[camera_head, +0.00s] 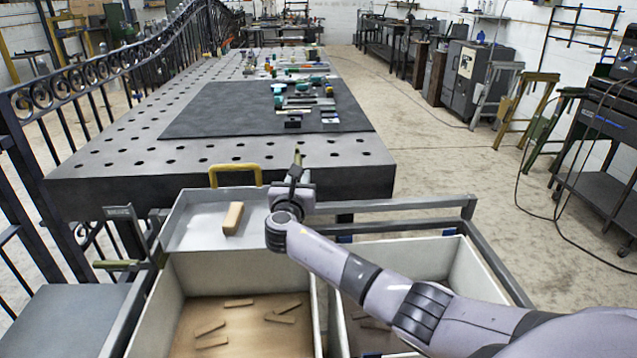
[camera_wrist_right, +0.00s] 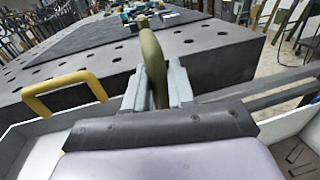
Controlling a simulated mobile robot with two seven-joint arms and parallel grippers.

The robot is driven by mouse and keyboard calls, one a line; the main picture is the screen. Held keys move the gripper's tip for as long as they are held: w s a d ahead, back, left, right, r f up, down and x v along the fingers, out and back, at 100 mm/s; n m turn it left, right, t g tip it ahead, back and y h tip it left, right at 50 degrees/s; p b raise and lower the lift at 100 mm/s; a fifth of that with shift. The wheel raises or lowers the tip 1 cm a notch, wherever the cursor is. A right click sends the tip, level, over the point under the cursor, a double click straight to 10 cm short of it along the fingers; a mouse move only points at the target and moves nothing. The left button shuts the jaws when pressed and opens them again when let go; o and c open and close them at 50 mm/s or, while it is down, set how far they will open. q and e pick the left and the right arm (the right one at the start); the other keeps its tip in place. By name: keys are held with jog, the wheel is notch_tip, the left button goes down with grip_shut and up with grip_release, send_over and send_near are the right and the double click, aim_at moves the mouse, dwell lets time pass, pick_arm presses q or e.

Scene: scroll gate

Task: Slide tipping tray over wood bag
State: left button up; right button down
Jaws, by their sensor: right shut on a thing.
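A shallow light-grey tipping tray (camera_head: 190,232) sits above the far end of the left bin, with one wooden block (camera_head: 233,218) lying in it. A yellow handle (camera_head: 235,174) stands at its far side and also shows in the right wrist view (camera_wrist_right: 66,90). My right gripper (camera_head: 297,172) is at the tray's right far corner. In the right wrist view its fingers (camera_wrist_right: 157,88) are shut on an upright olive handle (camera_wrist_right: 152,48). The left bin (camera_head: 312,300), holding several wood pieces (camera_head: 283,319), is below. No bag or label is readable. My left gripper is out of view.
A right bin (camera_head: 480,272) with small dark pieces is partly hidden behind my right arm. Grey metal rails (camera_head: 400,206) frame the bins. A perforated steel table (camera_head: 110,172) stands just beyond, with a dark mat and small parts. An iron railing (camera_head: 60,90) runs along the left.

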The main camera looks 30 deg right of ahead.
jog(key=shift+w+a, duration=0.2)
jog(key=shift+a, duration=0.25)
jog(key=shift+w+a, duration=0.2)
jog(key=shift+a, duration=0.25)
jog(key=c, duration=1.1)
grip_release()
jog(key=shift+w+a, duration=0.1)
jog(key=shift+a, duration=0.05)
jog(key=v, duration=0.7)
jog(key=shift+p, duration=0.35)
